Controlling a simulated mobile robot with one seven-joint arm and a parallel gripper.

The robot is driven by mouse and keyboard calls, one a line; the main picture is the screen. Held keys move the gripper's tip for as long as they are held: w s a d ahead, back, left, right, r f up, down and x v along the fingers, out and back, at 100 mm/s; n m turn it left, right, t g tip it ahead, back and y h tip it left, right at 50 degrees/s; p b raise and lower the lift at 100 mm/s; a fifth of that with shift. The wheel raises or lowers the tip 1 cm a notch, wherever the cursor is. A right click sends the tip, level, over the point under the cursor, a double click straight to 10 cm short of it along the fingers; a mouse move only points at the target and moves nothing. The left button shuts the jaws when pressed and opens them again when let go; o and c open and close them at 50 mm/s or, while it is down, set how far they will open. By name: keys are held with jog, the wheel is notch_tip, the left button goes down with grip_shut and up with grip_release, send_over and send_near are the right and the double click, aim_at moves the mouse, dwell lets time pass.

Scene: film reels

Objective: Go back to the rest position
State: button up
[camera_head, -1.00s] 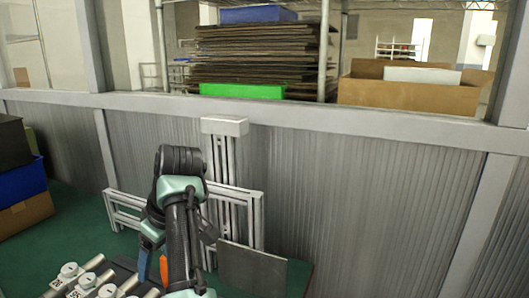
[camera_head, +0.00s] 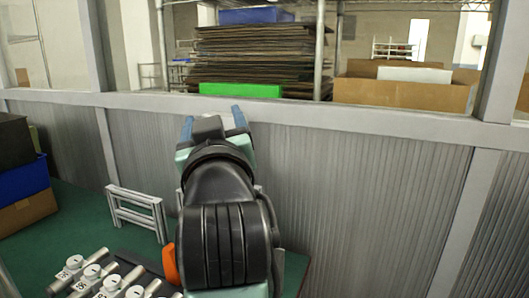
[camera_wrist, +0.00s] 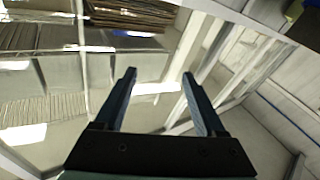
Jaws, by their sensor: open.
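My gripper (camera_head: 213,122) is raised in the head view, in front of the corrugated wall and near its grey top rail. Its two blue fingers are spread apart with nothing between them. In the wrist view my gripper (camera_wrist: 158,88) is also open and empty, and faces up toward the shelving, windows and ceiling area. Numbered film reels (camera_head: 92,272) with white round caps lie at the lower left of the head view, well below and apart from my gripper. My arm hides part of the table and wall.
A grey metal frame (camera_head: 137,212) stands on the green table (camera_head: 92,225). Dark, blue and cardboard boxes (camera_head: 25,190) are stacked at the left. The corrugated wall (camera_head: 360,190) closes off the back. Behind it are stacked sheets (camera_head: 255,60) and a cardboard box (camera_head: 400,92).

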jog(key=s+d+r+m+t+h+p, duration=0.15)
jog(key=s+d+r+t, duration=0.25)
jog(key=s+r, duration=0.45)
jog(key=s+d+r+m+t+h, duration=0.25)
jog(key=s+d+r+t, duration=0.2)
jog(key=s, duration=0.65)
notch_tip(320, 180, up, 14)
jog(key=a+p, duration=0.1)
jog(key=p, duration=1.2)
jog(key=shift+w+m, duration=0.2)
jog(key=shift+m, duration=0.1)
jog(key=shift+a+f+g, duration=0.1)
jog(key=shift+f+g, duration=0.05)
jog(key=shift+g, duration=0.1)
